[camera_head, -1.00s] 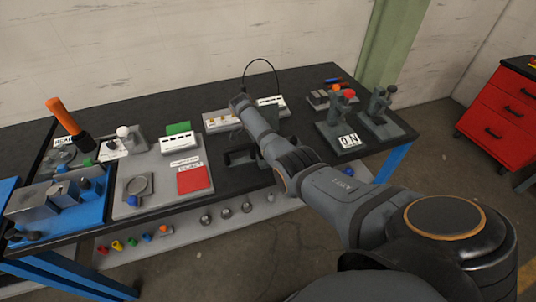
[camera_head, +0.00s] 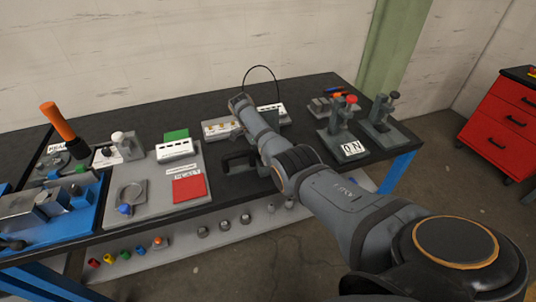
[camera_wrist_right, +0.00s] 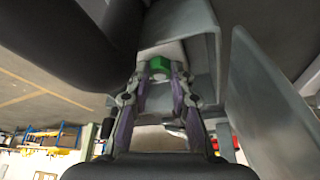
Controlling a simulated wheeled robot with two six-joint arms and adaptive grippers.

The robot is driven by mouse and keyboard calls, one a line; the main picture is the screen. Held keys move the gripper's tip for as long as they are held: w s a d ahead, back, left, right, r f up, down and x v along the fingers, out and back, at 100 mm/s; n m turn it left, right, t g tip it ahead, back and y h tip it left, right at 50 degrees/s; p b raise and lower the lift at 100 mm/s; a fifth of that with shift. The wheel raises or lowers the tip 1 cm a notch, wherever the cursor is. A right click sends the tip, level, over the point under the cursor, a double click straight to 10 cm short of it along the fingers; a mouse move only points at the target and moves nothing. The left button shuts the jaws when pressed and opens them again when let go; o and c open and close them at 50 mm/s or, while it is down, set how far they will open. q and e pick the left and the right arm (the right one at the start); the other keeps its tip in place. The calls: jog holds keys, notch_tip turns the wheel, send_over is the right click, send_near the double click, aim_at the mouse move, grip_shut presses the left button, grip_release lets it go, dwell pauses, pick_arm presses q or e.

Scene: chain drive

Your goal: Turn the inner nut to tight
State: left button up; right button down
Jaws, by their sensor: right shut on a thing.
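My right gripper (camera_wrist_right: 160,74) shows in the right wrist view, its two fingers closed around a small green nut (camera_wrist_right: 159,64). The nut sits at the end of a pale round part between grey metal plates (camera_wrist_right: 204,45). Whether this is the inner nut, and how tight it is, I cannot tell. In the head view my right arm reaches in from the lower right over the bench, and its gripper and the nut are hidden. My left gripper is in neither view.
A dark open block (camera_head: 238,163) stands beside my right forearm on the black bench (camera_head: 290,92). Grey clamp fixtures (camera_head: 383,112) stand to the right. A grey board with a red square (camera_head: 189,189) lies left. A red drawer cabinet (camera_head: 508,115) stands far right.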

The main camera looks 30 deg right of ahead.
jog(key=c, duration=1.2)
grip_release()
jog(key=shift+r, duration=0.1)
jog(key=shift+o, duration=0.2)
jog(key=shift+w+a+r, duration=0.1)
jog(key=shift+r, duration=0.25)
jog(key=v, duration=1.1)
jog(key=shift+r, duration=0.1)
